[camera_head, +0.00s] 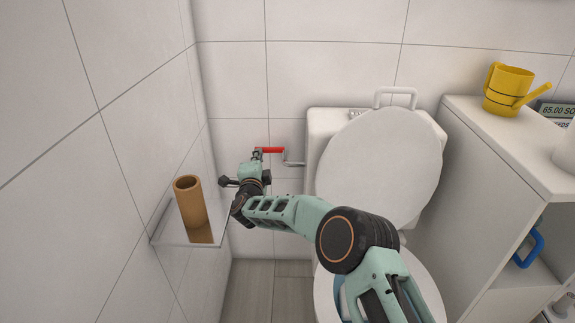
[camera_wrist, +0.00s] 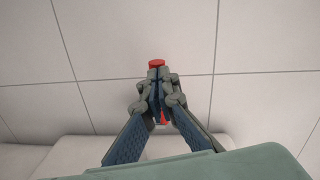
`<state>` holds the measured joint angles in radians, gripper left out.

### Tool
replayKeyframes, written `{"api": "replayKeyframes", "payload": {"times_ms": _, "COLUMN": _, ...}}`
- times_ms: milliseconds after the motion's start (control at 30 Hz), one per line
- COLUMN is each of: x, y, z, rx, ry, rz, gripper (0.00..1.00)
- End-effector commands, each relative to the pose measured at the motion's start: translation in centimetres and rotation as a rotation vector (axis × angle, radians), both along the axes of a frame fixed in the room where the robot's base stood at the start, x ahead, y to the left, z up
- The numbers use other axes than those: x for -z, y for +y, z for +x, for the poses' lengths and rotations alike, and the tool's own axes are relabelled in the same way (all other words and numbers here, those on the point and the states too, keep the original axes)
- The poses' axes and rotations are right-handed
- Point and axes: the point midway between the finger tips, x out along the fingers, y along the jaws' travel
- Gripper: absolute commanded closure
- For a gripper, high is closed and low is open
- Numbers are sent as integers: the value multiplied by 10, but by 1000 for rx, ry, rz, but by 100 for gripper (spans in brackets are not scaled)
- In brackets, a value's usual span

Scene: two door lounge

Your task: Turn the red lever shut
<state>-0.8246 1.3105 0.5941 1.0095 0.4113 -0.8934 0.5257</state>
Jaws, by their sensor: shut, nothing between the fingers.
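The red lever (camera_head: 271,150) is on a small valve on the back wall, left of the toilet tank. In the head view it lies about level and points right. My gripper (camera_head: 257,156) is at the lever's left end, in front of the wall, and partly hides the valve. In the wrist view my gripper (camera_wrist: 157,72) is shut and holds nothing. A red end of the lever (camera_wrist: 156,63) shows just beyond the fingertips, and a bit of red shows between the fingers. I cannot tell whether the fingers touch it.
A metal pipe (camera_head: 294,163) runs from the valve to the toilet (camera_head: 378,165), whose lid is up. A clear shelf (camera_head: 165,228) with a brown cardboard tube (camera_head: 190,208) juts from the left wall near my wrist. A white cabinet (camera_head: 480,190) with a yellow watering can (camera_head: 508,90) stands right.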

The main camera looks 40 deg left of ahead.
Motion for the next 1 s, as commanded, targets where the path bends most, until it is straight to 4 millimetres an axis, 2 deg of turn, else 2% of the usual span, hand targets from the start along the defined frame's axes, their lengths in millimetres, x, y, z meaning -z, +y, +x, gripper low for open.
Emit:
{"api": "replayKeyframes", "payload": {"times_ms": 233, "x": -1, "y": -8, "z": -10, "rx": -1, "ry": 1, "rz": -1, "gripper": 100}}
{"api": "replayKeyframes", "payload": {"times_ms": 700, "x": -4, "y": -39, "z": -52, "rx": -1, "ry": 0, "rz": -1, "gripper": 100}}
{"api": "replayKeyframes", "payload": {"times_ms": 1000, "x": -4, "y": -45, "z": -60, "rx": 0, "ry": 0, "rz": 0, "gripper": 100}}
